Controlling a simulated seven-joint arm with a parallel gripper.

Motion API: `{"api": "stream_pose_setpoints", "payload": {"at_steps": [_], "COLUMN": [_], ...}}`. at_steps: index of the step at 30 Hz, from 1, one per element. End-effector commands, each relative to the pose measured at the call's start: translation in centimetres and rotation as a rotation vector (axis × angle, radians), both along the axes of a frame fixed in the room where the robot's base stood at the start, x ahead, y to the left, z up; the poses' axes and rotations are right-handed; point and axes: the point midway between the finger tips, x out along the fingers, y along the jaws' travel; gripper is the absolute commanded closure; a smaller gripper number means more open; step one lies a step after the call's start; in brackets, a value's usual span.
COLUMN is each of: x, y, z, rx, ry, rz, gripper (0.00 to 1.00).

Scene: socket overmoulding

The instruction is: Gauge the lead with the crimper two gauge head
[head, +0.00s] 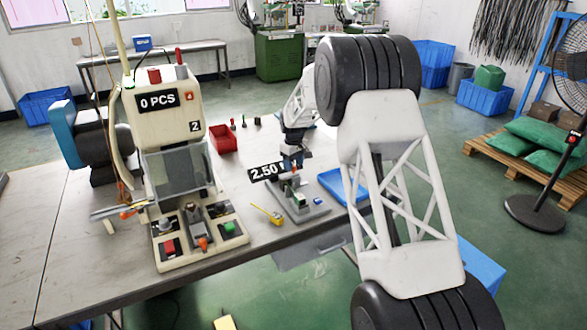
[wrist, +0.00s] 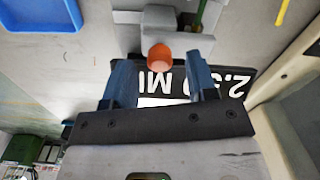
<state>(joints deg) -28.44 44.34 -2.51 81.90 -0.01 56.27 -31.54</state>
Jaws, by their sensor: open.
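The crimper (head: 172,130) stands at the left of the bench, marked 2 and showing 0 PCS. The gauge head (head: 298,203) is a small grey fixture beside a black 2.50 sign (head: 267,172). My gripper (head: 292,160) is over the back of this fixture. In the wrist view my gripper (wrist: 160,66) is open, its two blue fingers on either side of an orange rounded end (wrist: 160,54). I cannot tell whether they touch it, or whether it belongs to the lead. The sign (wrist: 210,85) appears upside down behind the fingers.
A blue tray (head: 345,186) lies right of the gauge, and a red bin (head: 223,138) stands behind the crimper's right side. A yellow tool (head: 267,213) lies left of the gauge.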

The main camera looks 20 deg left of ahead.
Motion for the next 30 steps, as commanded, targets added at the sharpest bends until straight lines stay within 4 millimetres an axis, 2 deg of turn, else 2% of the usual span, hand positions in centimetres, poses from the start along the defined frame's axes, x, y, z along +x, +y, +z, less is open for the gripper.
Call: {"api": "stream_pose_setpoints", "payload": {"at_steps": [6, 18, 28, 30], "x": [0.0, 0.0, 0.0, 0.0], "y": [0.0, 0.0, 0.0, 0.0], "z": [-1.9, -2.3, -2.3, -2.3], "rx": [0.0, 0.0, 0.0, 0.0], "ry": [0.0, 0.0, 0.0, 0.0], "rz": [0.0, 0.0, 0.0, 0.0], "gripper": [0.48, 0.48, 0.98, 1.0]}}
